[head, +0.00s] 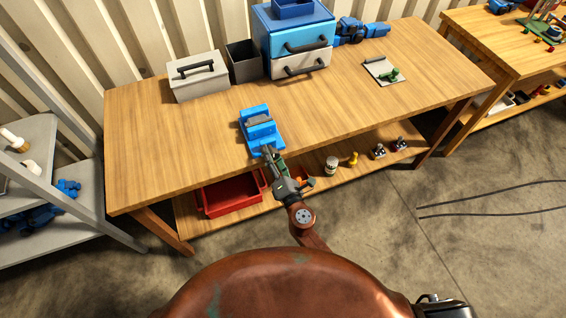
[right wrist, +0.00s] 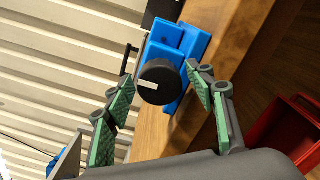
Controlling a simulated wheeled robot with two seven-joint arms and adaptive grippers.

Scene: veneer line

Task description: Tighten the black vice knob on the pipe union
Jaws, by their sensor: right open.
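A blue vice (head: 260,128) stands at the front edge of the wooden workbench, with a grey piece (head: 258,118) between its jaws; I cannot tell clearly whether this is the pipe union. In the right wrist view the vice (right wrist: 190,45) carries a round black knob (right wrist: 158,82) with a white mark on its face. My right gripper (head: 269,152) is at the front of the vice. In the wrist view its green-padded fingers (right wrist: 158,88) are open, one on each side of the knob, with gaps visible. My left gripper is out of view.
On the workbench (head: 160,135) stand a grey lidded box (head: 198,80), a dark bin (head: 243,62) and a blue-and-grey drawer unit (head: 293,40). A clipboard (head: 380,72) lies to the right. A red crate (head: 232,195) and small items sit on the lower shelf.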

